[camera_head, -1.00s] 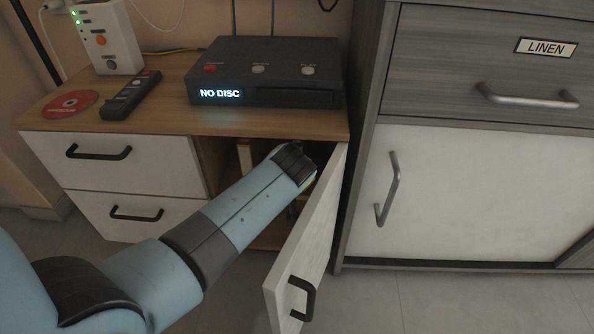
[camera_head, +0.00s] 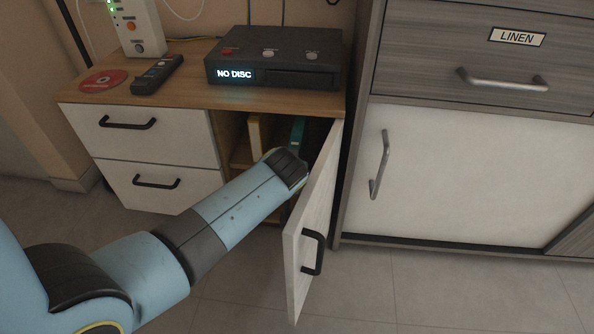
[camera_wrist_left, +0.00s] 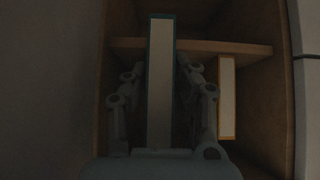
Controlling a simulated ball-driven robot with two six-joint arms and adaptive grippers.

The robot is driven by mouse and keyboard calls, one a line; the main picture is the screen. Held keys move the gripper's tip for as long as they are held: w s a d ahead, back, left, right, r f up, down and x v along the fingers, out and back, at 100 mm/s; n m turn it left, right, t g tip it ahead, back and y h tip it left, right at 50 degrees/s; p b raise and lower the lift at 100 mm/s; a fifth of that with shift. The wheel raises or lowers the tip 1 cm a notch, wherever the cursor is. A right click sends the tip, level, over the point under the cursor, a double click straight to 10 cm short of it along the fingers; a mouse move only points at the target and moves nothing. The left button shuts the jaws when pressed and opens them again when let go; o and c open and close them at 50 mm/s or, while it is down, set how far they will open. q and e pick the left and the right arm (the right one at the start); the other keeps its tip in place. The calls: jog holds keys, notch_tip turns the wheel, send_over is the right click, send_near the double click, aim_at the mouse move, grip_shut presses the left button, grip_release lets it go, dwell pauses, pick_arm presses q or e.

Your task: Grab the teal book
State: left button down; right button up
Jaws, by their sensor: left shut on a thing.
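The teal book (camera_wrist_left: 149,90) stands upright in the wrist view, its pale page edge framed by teal covers. In the head view, its upper part (camera_head: 297,135) shows inside the open cabinet compartment, above my left arm's end. My left gripper (camera_wrist_left: 160,70) has one finger on each side of the book and is shut on it. In the head view my left wrist hides the fingers and the lower part of the book. My right gripper is not in view.
A yellow-orange book (camera_wrist_left: 227,98) stands just right of the gripper in the wrist view. The open white door (camera_head: 316,225) is close to the right of my arm. A wooden shelf (camera_wrist_left: 240,49) crosses the compartment. A disc player (camera_head: 275,65) sits on the cabinet top.

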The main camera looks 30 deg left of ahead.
aim_at(300, 144)
pick_arm(q)
jog(key=shift+s, duration=0.1)
jog(key=c, duration=1)
grip_release()
jog(key=shift+d, duration=0.1)
jog(key=v, duration=0.7)
jog(key=shift+r, duration=0.15)
jog(key=shift+s, duration=0.15)
